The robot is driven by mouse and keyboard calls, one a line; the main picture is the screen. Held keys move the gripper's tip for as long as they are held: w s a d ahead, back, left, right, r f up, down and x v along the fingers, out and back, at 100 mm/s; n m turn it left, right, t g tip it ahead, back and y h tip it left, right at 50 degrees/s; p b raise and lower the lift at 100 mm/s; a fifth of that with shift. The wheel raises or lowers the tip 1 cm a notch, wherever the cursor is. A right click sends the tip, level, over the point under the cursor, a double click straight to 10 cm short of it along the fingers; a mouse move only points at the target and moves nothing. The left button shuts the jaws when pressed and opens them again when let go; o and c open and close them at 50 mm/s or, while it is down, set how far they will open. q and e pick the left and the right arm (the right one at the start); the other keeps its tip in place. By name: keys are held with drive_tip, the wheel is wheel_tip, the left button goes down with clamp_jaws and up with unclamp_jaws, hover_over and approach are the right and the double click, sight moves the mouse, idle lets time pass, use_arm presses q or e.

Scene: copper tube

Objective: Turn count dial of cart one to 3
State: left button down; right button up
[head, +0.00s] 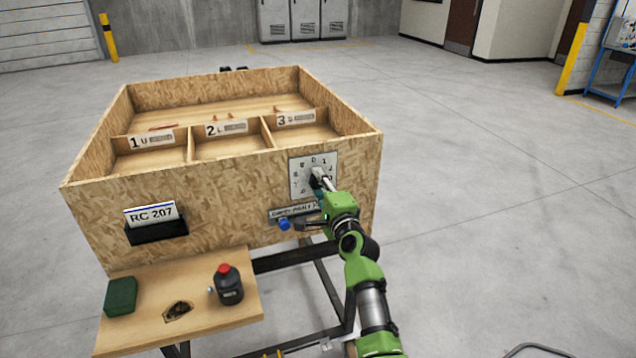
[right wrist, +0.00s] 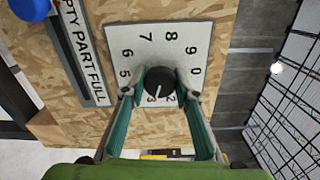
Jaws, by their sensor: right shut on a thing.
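The count dial's white number plate (head: 299,182) is on the front right of the wooden cart (head: 230,180). In the right wrist view the plate (right wrist: 150,55) shows digits around a round black knob (right wrist: 160,80). A white pointer line on the knob points toward the lower side, near the 3 and 2; its exact setting is hard to tell. My right gripper (right wrist: 160,94) is shut on the knob, one green finger on each side. The fingers hide part of the plate. It also reaches the dial in the head view (head: 318,183). My left gripper is not in view.
Below the dial is an empty/part/full label strip (right wrist: 82,55) with a blue knob (head: 284,224). An RC 207 card (head: 151,213) is at the left. The lower shelf (head: 150,325) bears a green box (head: 120,297) and a dark bottle (head: 229,288).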

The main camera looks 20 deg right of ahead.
idle(0.3)
drive_tip(key=o, duration=1.1)
